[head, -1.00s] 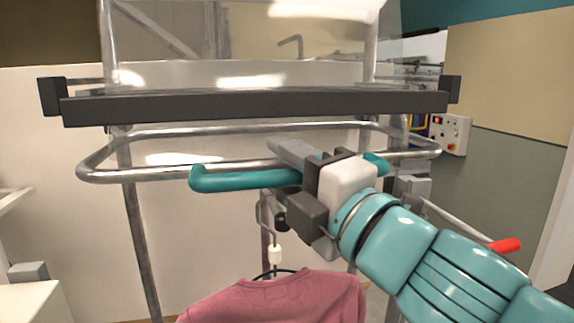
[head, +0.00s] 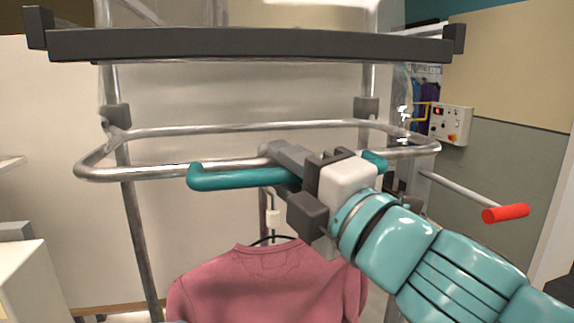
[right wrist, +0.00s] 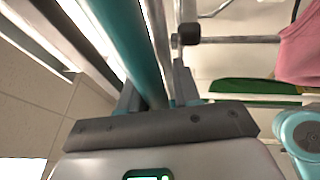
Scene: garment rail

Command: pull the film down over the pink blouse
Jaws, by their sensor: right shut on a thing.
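The pink blouse (head: 265,285) hangs on a dark hanger below and behind the tube frame in the head view. Its edge shows at the right of the right wrist view (right wrist: 302,52). The clear film (head: 245,95) hangs from the dark bar (head: 250,44) down to the metal tube frame (head: 130,172); its lower edge is hard to make out. My right gripper (head: 285,166) is shut on the teal handle (head: 235,180) at the frame's front. The handle also runs between the fingers in the right wrist view (right wrist: 132,45). My left gripper is not in view.
A rod with a red grip (head: 505,213) sticks out at the right. A control box (head: 452,124) is on the right wall. A pale cabinet (head: 30,275) stands at the lower left. Metal uprights (head: 140,240) flank the blouse.

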